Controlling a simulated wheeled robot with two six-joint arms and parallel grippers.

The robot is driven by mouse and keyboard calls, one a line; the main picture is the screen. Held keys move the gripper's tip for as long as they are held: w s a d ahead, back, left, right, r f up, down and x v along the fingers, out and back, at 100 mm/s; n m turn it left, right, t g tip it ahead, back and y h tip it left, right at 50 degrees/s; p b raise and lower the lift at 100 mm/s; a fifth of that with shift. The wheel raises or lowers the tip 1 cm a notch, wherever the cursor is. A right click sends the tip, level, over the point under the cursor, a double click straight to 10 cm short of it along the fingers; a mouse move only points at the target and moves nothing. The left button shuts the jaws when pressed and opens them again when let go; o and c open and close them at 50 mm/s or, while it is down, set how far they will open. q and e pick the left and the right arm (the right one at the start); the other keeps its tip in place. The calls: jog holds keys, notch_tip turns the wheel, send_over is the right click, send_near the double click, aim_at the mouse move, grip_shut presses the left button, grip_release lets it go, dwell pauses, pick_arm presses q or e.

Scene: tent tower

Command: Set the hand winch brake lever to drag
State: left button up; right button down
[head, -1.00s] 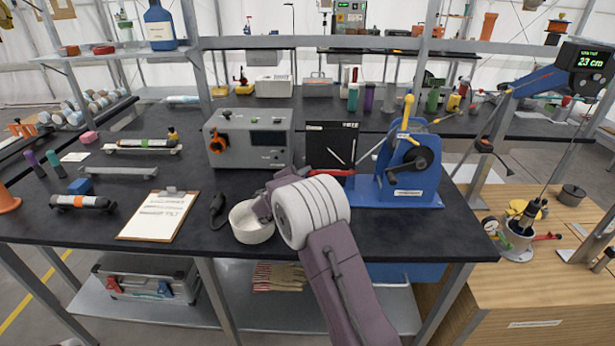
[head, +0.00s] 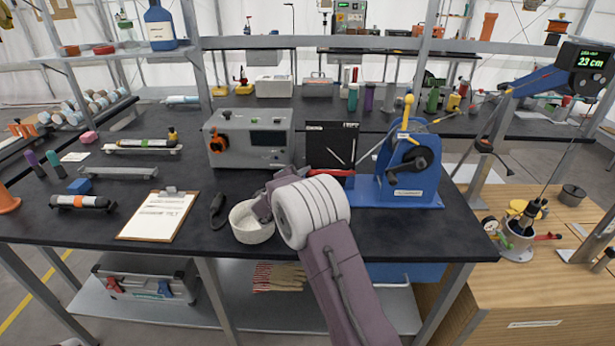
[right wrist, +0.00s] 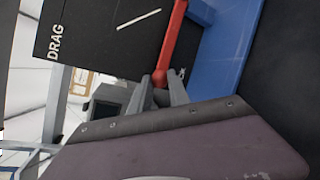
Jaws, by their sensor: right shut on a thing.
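The blue hand winch (head: 408,168) stands at the right of the black bench, with a yellow lever (head: 408,108) upright on top and a dark crank hub on its front. Its red brake lever (head: 330,172) sticks out to the left, low in front of a black plate (head: 331,145) with white marks. In the right wrist view the plate (right wrist: 95,30) reads DRAG near its end, and the red lever (right wrist: 172,40) lies beside a white line. My right gripper (right wrist: 162,88) is shut on the lever's end. In the head view my wrist hides the fingers.
A white bowl (head: 250,222) stands just left of my right wrist. A grey box with a screen (head: 248,139) stands behind it. A clipboard (head: 158,216) and a dark tool (head: 217,210) lie to the left. A wooden bench (head: 540,280) adjoins at right.

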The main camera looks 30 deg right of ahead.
jog(key=shift+r+m+y+b, duration=0.3)
jog(key=shift+r+m+b, duration=0.1)
jog(key=shift+r, duration=0.15)
jog(key=r+m+y, duration=0.1)
jog(key=r, duration=0.1)
jog(key=s+d+r+m+y+b, duration=0.1)
jog(key=r, duration=0.1)
jog(key=d+r+m+y, duration=0.1)
jog(key=r+m, duration=0.1)
jog(key=r, duration=0.1)
jog(key=shift+s+d+t+b, duration=0.25)
jog(key=shift+s+t+b, duration=0.05)
jog(key=shift+t+b, duration=0.1)
jog(key=shift+s+d+r+m+y, duration=0.4)
jog(key=shift+d+r+m, duration=0.25)
jog(key=shift+r, duration=0.1)
jog(key=c, duration=1.2)
grip_release()
jog(key=shift+c, duration=0.2)
